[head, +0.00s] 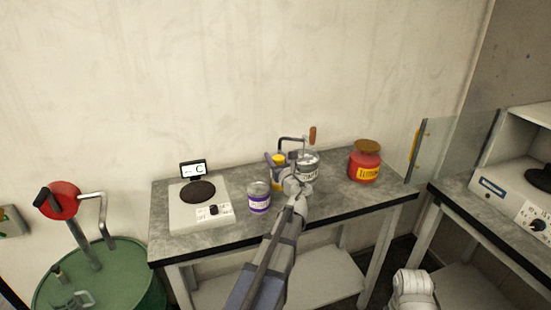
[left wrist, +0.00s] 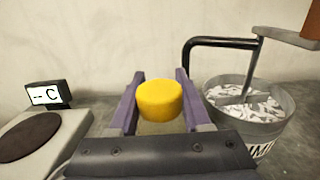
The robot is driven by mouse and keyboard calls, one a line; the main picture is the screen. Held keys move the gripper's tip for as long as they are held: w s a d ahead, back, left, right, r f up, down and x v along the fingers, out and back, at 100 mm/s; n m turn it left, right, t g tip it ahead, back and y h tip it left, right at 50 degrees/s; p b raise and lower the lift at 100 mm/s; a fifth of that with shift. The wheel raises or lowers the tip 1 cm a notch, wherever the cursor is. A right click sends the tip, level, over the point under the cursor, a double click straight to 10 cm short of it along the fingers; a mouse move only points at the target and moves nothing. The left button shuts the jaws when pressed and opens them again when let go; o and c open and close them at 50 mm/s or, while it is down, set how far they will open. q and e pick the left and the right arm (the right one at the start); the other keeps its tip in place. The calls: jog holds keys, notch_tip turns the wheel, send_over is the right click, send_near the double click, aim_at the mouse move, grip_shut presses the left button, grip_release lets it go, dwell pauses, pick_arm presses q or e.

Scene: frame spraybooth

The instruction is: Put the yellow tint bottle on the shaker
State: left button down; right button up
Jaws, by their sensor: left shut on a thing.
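The yellow tint bottle shows its yellow cap (left wrist: 161,100) in the left wrist view, between my left gripper's fingers (left wrist: 157,95). In the head view its cap (head: 278,158) stands at the gripper (head: 280,168), over the middle of the grey bench. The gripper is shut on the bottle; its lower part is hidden. Two white devices with dark round plates are in view: one with a "-- C" display (head: 222,214) on the bench's left, and one (head: 493,190) on the right bench, cut by the frame edge. I cannot tell for sure which is the shaker. My right gripper is not in view.
A purple-labelled can (head: 259,203) stands left of my gripper. A metal can with a crank (head: 309,158) is close on the right. A red jar (head: 365,164) is farther right. A clear panel (head: 448,143) stands at the right bench. A green drum (head: 120,280) is at lower left.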

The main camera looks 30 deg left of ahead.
pick_arm(q)
notch_tip(320, 180, up, 10)
jog(key=p, duration=0.9)
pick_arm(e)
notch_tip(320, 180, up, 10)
